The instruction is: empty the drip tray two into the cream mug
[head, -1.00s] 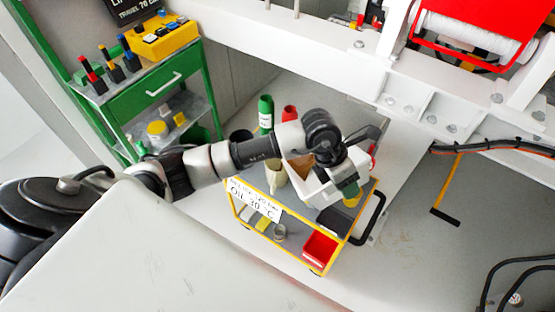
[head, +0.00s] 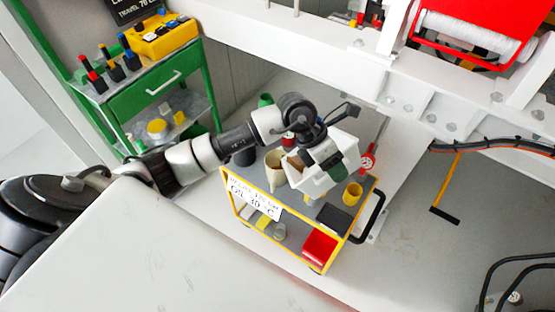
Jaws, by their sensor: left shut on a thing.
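My left gripper (head: 330,163) is shut on a white box-like tray, which I take to be drip tray two (head: 347,149). It holds the tray above the yellow-framed cart, and the gripper and wrist hide part of it. A brown patch shows at the tray's left side; I cannot tell whether it is liquid. The cream mug (head: 274,170) stands on the cart's top just left of the tray, partly hidden by my arm and the tray. I cannot see what it contains. My right gripper is not in view.
A yellow cup (head: 352,193) stands on the cart (head: 328,232) right of the tray. A dark cup (head: 243,156) and a red-topped thing (head: 288,139) are near my arm. A red bin (head: 319,247) sits on the lower shelf. A green cabinet (head: 150,90) stands at left.

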